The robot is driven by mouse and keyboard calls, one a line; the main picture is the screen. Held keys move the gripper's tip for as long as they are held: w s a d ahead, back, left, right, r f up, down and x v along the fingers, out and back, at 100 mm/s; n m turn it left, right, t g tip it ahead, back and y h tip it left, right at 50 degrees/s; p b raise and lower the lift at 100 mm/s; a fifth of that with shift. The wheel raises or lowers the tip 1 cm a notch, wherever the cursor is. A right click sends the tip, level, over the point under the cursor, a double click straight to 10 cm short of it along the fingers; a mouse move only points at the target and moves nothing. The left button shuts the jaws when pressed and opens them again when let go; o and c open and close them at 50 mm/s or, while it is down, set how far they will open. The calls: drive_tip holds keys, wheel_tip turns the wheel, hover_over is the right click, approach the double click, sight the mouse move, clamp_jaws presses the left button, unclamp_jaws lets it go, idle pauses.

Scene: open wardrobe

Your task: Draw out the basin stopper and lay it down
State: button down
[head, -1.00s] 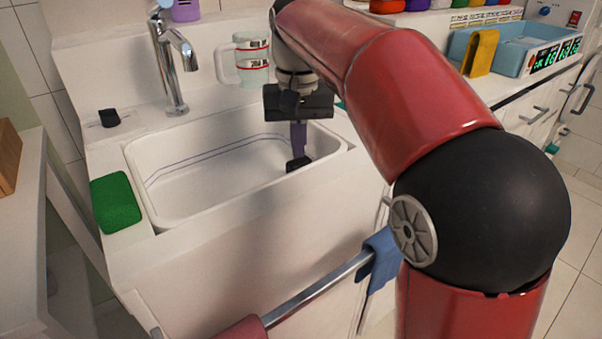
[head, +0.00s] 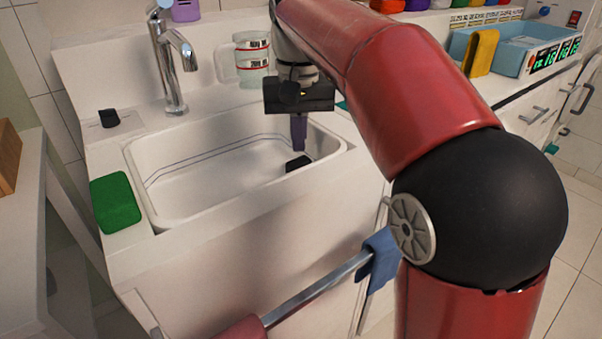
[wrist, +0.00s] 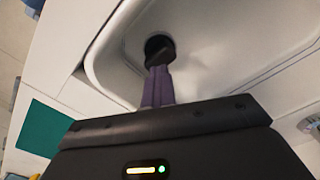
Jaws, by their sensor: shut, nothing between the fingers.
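The basin stopper (head: 298,163) is a small black piece low in the right end of the white basin (head: 190,205). In the wrist view the stopper (wrist: 158,46) is a dark round shape with a block-like top, just beyond my fingertips. My gripper (head: 299,148) has purple fingers pointing down over it. The fingers are shut with nothing between them. In the wrist view the gripper (wrist: 157,72) overlaps the stopper's near edge, so contact is hard to tell. In the head view the tips sit just above it.
A chrome tap (head: 172,70) stands behind the basin, with a small black piece (head: 109,118) to its left. A green sponge (head: 115,202) lies on the left rim. Clear containers (head: 252,62) stand behind my gripper. The front rim is clear.

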drive_tip(key=shift+r, duration=0.6)
idle(0.4)
drive_tip(key=c, duration=2.2)
unclamp_jaws()
drive_tip(key=c, duration=1.5)
unclamp_jaws()
drive_tip(key=shift+o, duration=0.2)
drive_tip(key=shift+r, duration=0.1)
wheel_tip(320, 180, up, 8)
